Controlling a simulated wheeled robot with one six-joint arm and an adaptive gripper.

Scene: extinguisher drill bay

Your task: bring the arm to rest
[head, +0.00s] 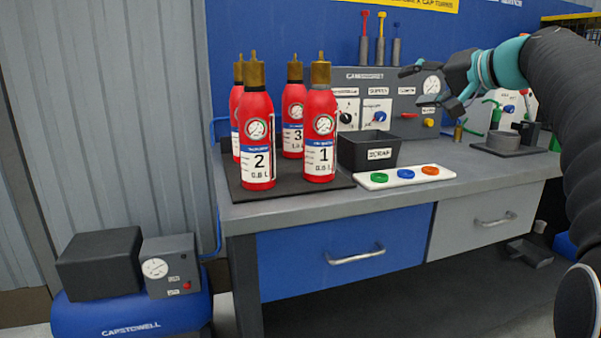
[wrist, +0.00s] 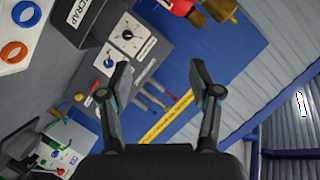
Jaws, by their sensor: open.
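My gripper (head: 414,86) is open and empty, held in the air above the right part of the bench, in front of the grey control panel (head: 358,78). In the wrist view the two fingers of my gripper (wrist: 162,85) stand wide apart with nothing between them. My arm comes in from the right edge of the head view and reaches left, bent at the wrist. No part of the gripper appears to touch anything.
Several red extinguishers (head: 320,135) stand on a dark mat (head: 288,190) at the bench's left. A black scrap bin (head: 368,152) and a white tray (head: 380,183) with coloured rings sit beside them. A blue compressor (head: 130,312) stands on the floor, left.

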